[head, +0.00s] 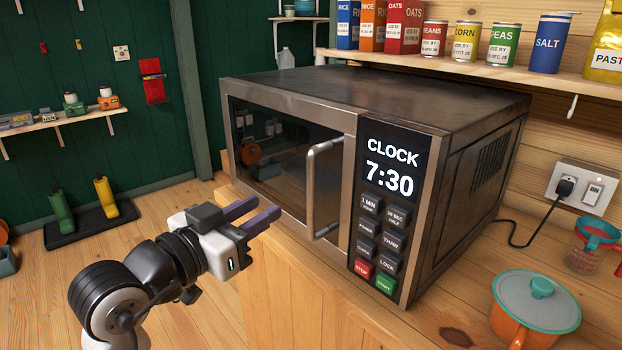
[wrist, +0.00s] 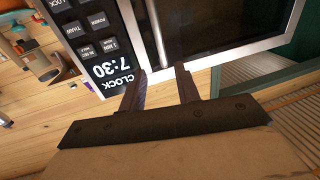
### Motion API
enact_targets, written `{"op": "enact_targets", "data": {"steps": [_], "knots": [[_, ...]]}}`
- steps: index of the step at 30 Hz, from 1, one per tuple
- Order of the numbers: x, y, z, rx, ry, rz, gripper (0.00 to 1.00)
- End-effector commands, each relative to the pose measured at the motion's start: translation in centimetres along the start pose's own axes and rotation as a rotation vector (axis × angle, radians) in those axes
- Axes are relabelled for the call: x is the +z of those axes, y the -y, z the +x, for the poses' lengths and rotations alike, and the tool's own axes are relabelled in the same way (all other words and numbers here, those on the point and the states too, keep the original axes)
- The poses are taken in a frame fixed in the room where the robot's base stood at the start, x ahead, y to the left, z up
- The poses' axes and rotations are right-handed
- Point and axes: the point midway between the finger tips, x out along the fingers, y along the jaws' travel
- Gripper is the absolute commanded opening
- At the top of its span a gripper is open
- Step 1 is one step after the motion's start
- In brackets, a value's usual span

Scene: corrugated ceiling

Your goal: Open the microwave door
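The microwave (head: 400,105) stands on a wooden counter with its door (head: 285,160) closed against the body. The door's vertical silver bar handle (head: 311,190) is on its right side, beside the control panel. My gripper (head: 268,206) is open and empty, in front of the door and left of the handle in the head view, apart from it. In the wrist view, upside down, the gripper's two dark fingers (wrist: 160,70) are spread. The handle (wrist: 156,30) lines up between the fingertips there, beyond them. The control panel (wrist: 95,45) reads CLOCK 7:30.
A shelf (head: 480,67) with cans and boxes runs above and behind the microwave. An orange pot with a teal lid (head: 535,303) and a measuring cup (head: 592,245) stand on the counter at right. Open floor lies to the left.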

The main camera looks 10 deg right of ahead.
Motion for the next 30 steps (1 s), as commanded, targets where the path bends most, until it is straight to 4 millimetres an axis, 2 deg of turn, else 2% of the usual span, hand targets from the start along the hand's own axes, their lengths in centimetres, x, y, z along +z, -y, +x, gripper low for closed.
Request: {"op": "enact_targets", "data": {"steps": [5, 18, 24, 30], "knots": [[-0.1, -0.1, 2.1, 0.006, 0.005, -0.002, 0.32], [-0.2, -0.1, 11.0, 0.003, 0.004, 0.0, 0.32], [-0.1, 0.0, 13.2, 0.001, 0.002, 0.0, 0.32], [0.1, 0.0, 13.7, 0.0, 0.002, 0.001, 0.32]]}}
